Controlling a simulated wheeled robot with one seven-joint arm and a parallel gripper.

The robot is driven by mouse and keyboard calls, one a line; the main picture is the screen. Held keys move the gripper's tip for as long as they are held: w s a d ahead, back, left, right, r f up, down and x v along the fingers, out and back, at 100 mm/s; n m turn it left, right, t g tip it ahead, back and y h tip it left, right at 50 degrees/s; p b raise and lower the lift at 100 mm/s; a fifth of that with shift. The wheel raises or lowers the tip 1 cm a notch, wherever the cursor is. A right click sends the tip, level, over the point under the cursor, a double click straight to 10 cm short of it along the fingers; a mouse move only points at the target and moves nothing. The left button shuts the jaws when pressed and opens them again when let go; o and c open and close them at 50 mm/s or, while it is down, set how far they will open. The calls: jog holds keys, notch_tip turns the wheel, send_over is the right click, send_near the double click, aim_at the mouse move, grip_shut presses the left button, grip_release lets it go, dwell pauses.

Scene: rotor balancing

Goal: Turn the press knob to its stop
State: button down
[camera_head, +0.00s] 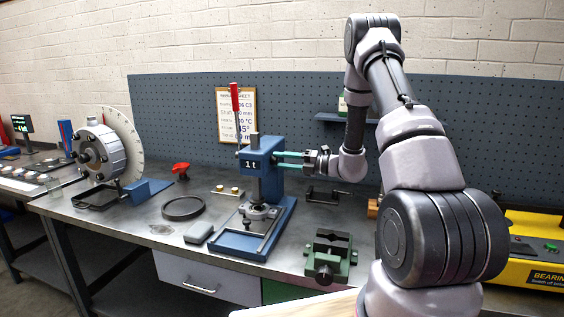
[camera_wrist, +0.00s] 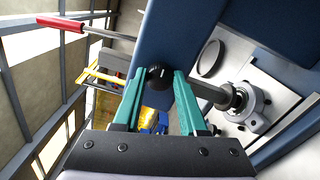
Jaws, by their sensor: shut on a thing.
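The blue arbor press (camera_head: 262,160) stands on the bench, marked "1 t", with a red-handled lever (camera_head: 235,98) standing up at its top. The black press knob (camera_wrist: 158,76) sits on the side of the press head in the wrist view. My gripper (camera_wrist: 163,80) has its teal fingers on both sides of the knob and is shut on it. In the head view my gripper (camera_head: 279,160) reaches the press head from the right, and the knob is hidden there. The ram (camera_wrist: 212,95) points at a round grey part (camera_wrist: 240,108) on the press base.
A green vise (camera_head: 329,257) stands in front of my arm. A black ring (camera_head: 183,208), a red knobbed part (camera_head: 181,169) and a grey box (camera_head: 198,232) lie left of the press. A rotor with a dial (camera_head: 105,150) stands further left. A yellow machine (camera_head: 535,245) is at right.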

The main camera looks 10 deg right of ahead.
jog(key=shift+f+m, duration=0.1)
jog(key=shift+m, duration=0.4)
jog(key=shift+c, duration=2.2)
grip_release()
jog(key=shift+d, duration=0.1)
jog(key=v, duration=1)
jog(key=shift+s+d, duration=0.25)
jog(key=shift+d, duration=0.05)
